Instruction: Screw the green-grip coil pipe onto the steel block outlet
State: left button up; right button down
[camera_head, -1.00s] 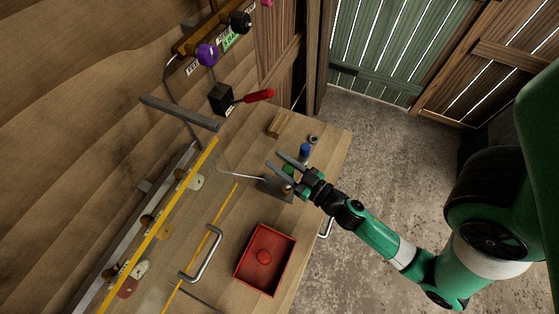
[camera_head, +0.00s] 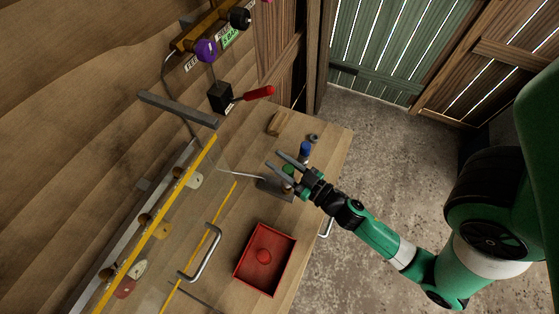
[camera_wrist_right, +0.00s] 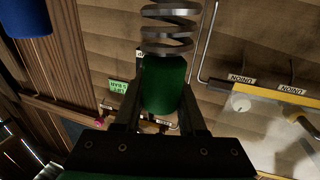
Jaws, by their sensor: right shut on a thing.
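The green grip (camera_head: 288,170) of the coil pipe sits between the fingers of my right gripper (camera_head: 273,159), beside the steel block (camera_head: 272,187) on the bench. In the right wrist view, the fingers are shut on the green grip (camera_wrist_right: 163,84), and the metal coil (camera_wrist_right: 168,28) runs up from it out of the picture. The block's outlet is not clear behind the gripper, so I cannot tell whether the pipe touches it. My left gripper is not in view.
A blue cylinder (camera_head: 305,149) and a small grey ring (camera_head: 314,138) stand beyond the gripper. A red tray (camera_head: 241,273) holds a round red thing. A red-handled lever (camera_head: 258,95) is at the back. A clear panel with yellow edges (camera_head: 156,250) is left.

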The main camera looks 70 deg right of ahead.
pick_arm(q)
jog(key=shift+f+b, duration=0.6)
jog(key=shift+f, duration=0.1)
pick_arm(e)
jog(key=shift+f, duration=0.7)
jog(key=shift+c, duration=2)
grip_release()
